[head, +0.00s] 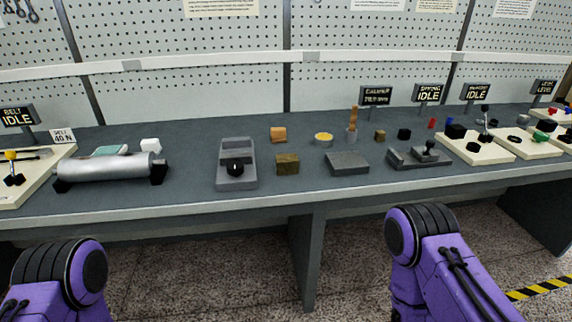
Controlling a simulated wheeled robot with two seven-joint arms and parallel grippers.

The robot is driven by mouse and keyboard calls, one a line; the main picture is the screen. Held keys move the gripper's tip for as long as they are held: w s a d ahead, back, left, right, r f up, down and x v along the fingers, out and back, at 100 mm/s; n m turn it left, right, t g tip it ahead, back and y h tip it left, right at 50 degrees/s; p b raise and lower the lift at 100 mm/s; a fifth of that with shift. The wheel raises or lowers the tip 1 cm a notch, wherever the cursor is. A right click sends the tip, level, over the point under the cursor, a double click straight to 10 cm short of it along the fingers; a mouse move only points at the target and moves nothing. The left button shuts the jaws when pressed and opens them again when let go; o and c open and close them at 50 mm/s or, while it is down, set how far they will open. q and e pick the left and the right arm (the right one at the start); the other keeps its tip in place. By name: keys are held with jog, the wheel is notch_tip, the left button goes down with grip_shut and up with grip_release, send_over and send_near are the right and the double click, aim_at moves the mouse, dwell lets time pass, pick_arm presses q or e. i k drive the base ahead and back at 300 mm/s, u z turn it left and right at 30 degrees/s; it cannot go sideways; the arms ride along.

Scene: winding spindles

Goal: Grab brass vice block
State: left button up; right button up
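A brass-brown block (288,164) sits on the grey bench just right of a grey vice-like device (236,172) with a black knob; I take it to be the brass vice block. It stands apart from the device. An orange-brown block (278,135) lies behind it, and a smaller dull brass cube (380,136) stands further right. Purple links of my two arms show at the bottom left and bottom right, below the bench edge. Neither gripper is in view.
A silver roller (112,169) lies on the left of the bench. A flat grey block (347,163), a yellow-topped dish (324,139) and a grey fixture (420,157) stand to the right. The bench's front edge (330,190) lies between my arms and the blocks.

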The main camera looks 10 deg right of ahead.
aim_at(286, 163)
jog(key=z, duration=0.4)
jog(key=k, duration=0.55)
jog(key=z, duration=1.05)
jog(key=i, duration=1.1)
jog(key=u, duration=0.8)
jog(key=i, duration=0.65)
jog(key=u, duration=0.7)
